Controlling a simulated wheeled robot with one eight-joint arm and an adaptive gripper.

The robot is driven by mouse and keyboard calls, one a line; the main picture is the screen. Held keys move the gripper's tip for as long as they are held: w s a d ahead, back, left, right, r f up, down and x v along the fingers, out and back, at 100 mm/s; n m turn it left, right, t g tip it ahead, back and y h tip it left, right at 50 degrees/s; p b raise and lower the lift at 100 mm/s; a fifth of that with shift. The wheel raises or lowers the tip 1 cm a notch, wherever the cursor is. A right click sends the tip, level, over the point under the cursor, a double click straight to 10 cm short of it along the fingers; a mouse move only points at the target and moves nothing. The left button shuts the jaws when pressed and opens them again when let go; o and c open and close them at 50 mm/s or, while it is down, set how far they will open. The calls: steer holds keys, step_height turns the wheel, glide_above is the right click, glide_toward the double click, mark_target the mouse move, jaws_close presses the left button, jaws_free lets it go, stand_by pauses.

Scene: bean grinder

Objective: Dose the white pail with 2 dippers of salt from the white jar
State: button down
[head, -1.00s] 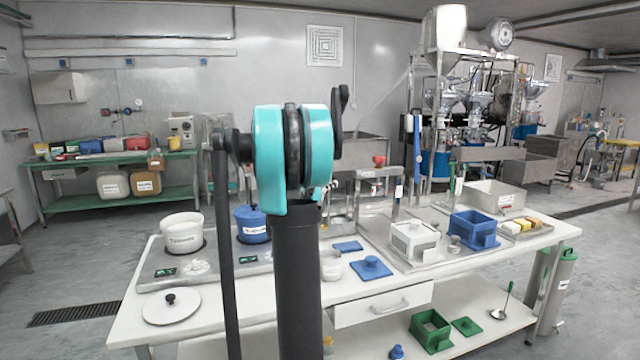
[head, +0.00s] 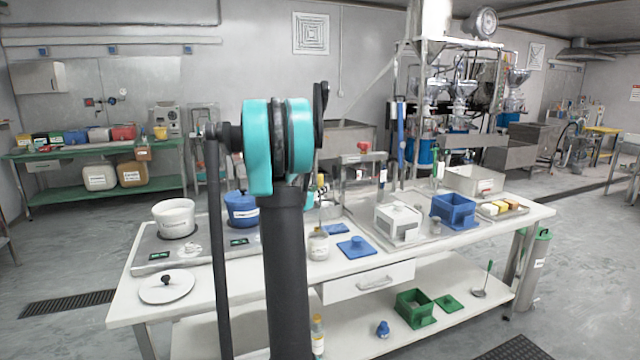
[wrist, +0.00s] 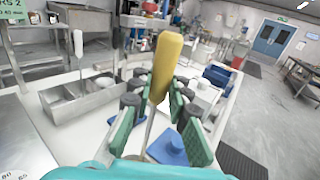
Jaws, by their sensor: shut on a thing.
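The white pail (head: 174,220) stands open on the left end of the white table, on a grey plate with small displays. A small white jar (head: 318,245) stands near the table's middle, just right of my arm; its contents cannot be made out. My gripper (wrist: 160,95) is shut on the yellow handle of a tool (wrist: 165,65) with a thin metal shaft, in the wrist view. The handle stands up between the green finger pads. The tool's lower end is hidden. In the head view my arm hides most of the gripper.
A blue pail (head: 241,212) stands right of the white one. A round white lid (head: 167,289) lies at the table's front left.

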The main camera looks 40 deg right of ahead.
mark_target(320, 179)
steer(key=shift+f, duration=4.2)
steer(key=shift+r, duration=0.1)
steer(key=shift+r, duration=5.7)
